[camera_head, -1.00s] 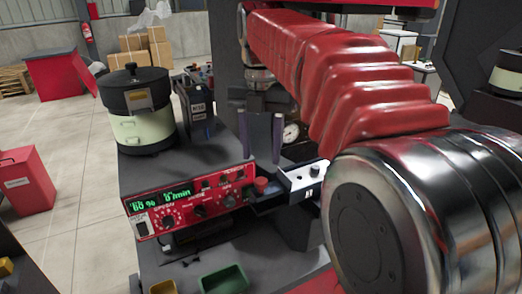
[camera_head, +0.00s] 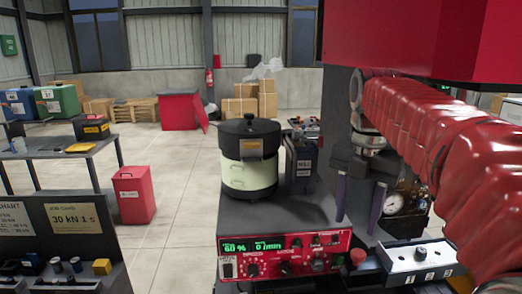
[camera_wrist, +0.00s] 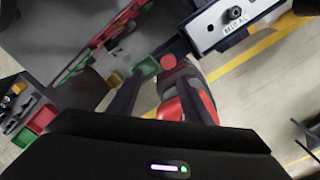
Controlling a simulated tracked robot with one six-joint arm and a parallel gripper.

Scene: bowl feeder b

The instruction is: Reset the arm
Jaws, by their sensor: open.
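My gripper (camera_head: 358,203) hangs from my red-sleeved arm at the right of the head view. Its two dark fingers point down and stand apart, with nothing between them. It is to the right of the black-and-cream bowl feeder (camera_head: 249,160) and above the right end of the red control panel (camera_head: 285,254). In the wrist view my gripper (camera_wrist: 157,97) also shows spread fingers, with part of my red arm or base behind them.
A gauge (camera_head: 396,203) is behind my gripper. A red bin (camera_head: 134,194) stands on the open floor at left.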

